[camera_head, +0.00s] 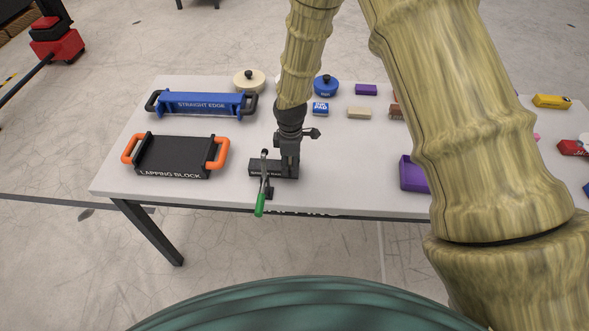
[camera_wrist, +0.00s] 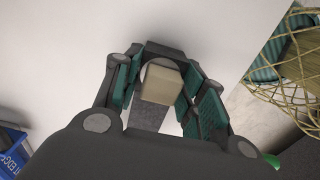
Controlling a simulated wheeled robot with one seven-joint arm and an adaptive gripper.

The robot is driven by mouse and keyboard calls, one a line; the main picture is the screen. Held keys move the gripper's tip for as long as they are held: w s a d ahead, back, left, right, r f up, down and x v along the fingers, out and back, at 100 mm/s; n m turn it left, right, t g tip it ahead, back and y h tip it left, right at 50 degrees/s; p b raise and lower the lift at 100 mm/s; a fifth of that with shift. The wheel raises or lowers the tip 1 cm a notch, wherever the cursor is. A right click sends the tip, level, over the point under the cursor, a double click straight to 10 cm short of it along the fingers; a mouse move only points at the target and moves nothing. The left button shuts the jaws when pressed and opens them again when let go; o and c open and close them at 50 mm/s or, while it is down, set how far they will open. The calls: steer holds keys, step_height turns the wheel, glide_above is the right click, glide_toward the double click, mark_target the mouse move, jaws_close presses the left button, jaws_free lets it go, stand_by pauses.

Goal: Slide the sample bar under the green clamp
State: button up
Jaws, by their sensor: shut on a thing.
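The dark sample bar (camera_head: 256,169) lies near the front edge of the table, left of centre, with pale lettering on its front face. The clamp (camera_head: 260,204) has a green handle hanging past the table's front edge. Its dark upright part crosses in front of the bar; whether it presses on the bar cannot be told. My gripper (camera_head: 288,168) points down at the right part of the bar and is shut on it. In the wrist view, a beige block (camera_wrist: 162,84) sits between the fingers above the dark bar (camera_wrist: 148,117). The green handle tip (camera_wrist: 272,160) shows at lower right.
A black lapping block (camera_head: 172,156) with orange handles lies to the left, with a blue straight edge (camera_head: 200,104) behind it. A blue round pot (camera_head: 325,86) and small blocks stand behind my gripper. A purple box (camera_head: 412,175) is at right; white table lies between.

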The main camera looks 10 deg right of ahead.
steer(key=shift+w+a, duration=0.15)
steer(key=shift+a, duration=0.5)
steer(key=shift+a, duration=0.15)
steer(key=o, duration=0.8)
steer(key=shift+o, duration=0.2)
steer(key=shift+r+p, duration=2)
steer(key=shift+r, duration=1.05)
